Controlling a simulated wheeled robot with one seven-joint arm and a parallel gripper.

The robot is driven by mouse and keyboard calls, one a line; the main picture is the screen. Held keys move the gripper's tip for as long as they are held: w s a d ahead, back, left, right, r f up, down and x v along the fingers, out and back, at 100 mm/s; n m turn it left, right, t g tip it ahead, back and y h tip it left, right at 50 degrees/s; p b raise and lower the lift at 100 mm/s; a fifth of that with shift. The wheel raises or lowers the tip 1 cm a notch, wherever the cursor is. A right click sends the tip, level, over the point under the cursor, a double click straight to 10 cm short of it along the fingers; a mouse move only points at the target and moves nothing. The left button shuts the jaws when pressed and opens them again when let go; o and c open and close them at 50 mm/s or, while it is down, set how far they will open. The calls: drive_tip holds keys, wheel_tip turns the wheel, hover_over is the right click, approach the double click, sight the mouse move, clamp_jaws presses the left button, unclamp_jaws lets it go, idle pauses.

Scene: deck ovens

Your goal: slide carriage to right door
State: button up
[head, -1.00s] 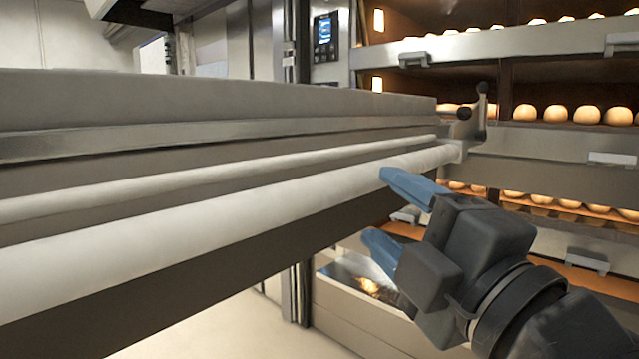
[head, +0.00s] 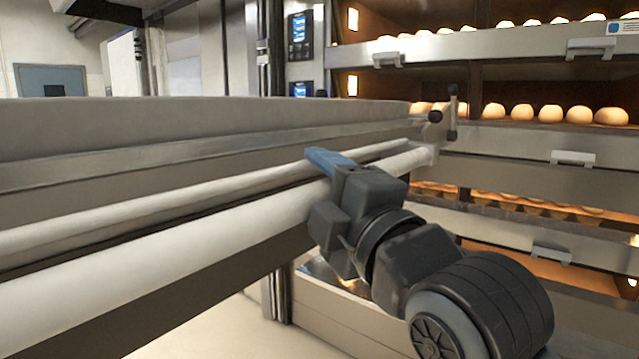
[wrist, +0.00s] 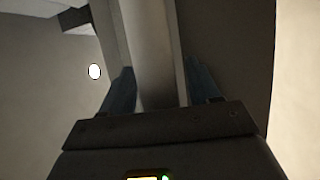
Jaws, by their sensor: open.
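The carriage is a long pale loader with a flat top (head: 150,125) and a round white front rail (head: 120,265), reaching from the left toward the ovens. My gripper (head: 322,180) is at the front rail. One blue finger shows above the rail in the head view; the other is hidden. In the wrist view the open blue fingers (wrist: 155,92) stand on either side of a pale bar (wrist: 148,50), apparently the rail, with a gap at least on the right. The oven doors stand at the right, including a grey front panel with a handle (head: 573,158).
Oven decks with several round loaves (head: 550,113) glow behind the carriage's far end. A control panel (head: 300,35) is on the oven column. Pale floor (head: 225,330) is open below the carriage.

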clamp_jaws()
idle(0.5)
